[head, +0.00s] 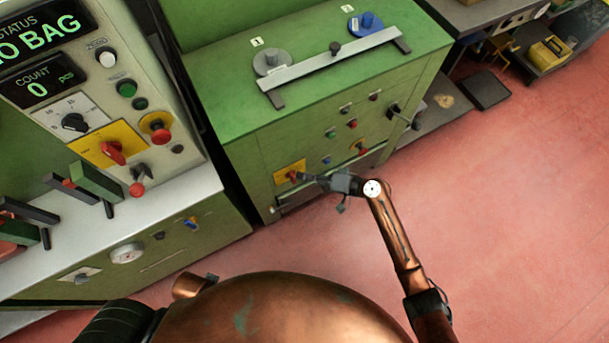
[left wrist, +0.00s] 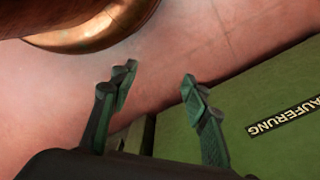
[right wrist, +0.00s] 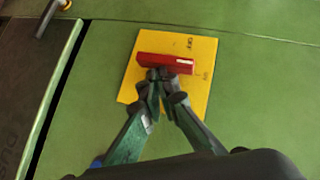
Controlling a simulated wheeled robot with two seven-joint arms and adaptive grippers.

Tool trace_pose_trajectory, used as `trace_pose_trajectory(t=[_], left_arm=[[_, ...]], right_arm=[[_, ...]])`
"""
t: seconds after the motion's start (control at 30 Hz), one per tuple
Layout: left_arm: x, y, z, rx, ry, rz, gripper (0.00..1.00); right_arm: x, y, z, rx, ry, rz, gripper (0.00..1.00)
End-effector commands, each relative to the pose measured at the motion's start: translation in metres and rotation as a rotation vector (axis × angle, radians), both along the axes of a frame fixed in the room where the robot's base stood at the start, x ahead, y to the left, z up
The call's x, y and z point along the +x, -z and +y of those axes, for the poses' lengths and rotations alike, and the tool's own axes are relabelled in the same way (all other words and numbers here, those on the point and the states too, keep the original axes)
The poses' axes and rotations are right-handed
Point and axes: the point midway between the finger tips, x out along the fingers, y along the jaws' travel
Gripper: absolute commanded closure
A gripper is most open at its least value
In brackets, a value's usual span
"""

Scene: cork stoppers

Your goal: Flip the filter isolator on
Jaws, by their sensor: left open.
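The isolator is a red bar handle (right wrist: 165,65) on a yellow plate (right wrist: 200,103) on a green panel. In the right wrist view the bar lies nearly level, with small dark marks above and right of it. In the head view its red handle (head: 292,175) and yellow plate (head: 283,167) are low on the green cabinet's front. My right gripper (right wrist: 164,84) has its fingers drawn together, tips at the bar's lower edge and overlapping it; exact contact is unclear. They do not straddle the bar. My left gripper (left wrist: 158,78) is open and empty, away from the isolator.
The left machine (head: 190,170) carries another yellow plate with a red knob (head: 113,153). Several small knobs and a black handle (head: 397,112) are on the green cabinet's front. Pink floor (head: 330,245) lies clear before it. In the left wrist view a lettered green panel (left wrist: 255,135) is close.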

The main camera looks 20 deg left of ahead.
Motion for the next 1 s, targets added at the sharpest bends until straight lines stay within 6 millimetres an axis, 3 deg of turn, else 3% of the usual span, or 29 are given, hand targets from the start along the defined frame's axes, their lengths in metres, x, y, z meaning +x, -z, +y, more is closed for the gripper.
trace_pose_trajectory(t=[0.03,0.2,0.53,1.0], left_arm=[[-0.001,0.007,0.001,0.001,0.000,0.005,0.57],[-0.002,0.029,0.001,0.006,0.005,0.010,0.57],[-0.002,-0.013,-0.004,-0.006,0.001,0.008,0.57],[-0.002,0.034,0.002,0.008,0.005,0.008,0.57]], right_arm=[[-0.009,-0.002,0.009,0.010,-0.019,0.009,1.00],[-0.008,-0.001,0.008,0.010,-0.019,0.009,1.00],[0.019,0.002,-0.035,0.003,0.006,0.004,1.00],[0.018,-0.002,-0.106,0.000,0.000,0.000,1.00]])
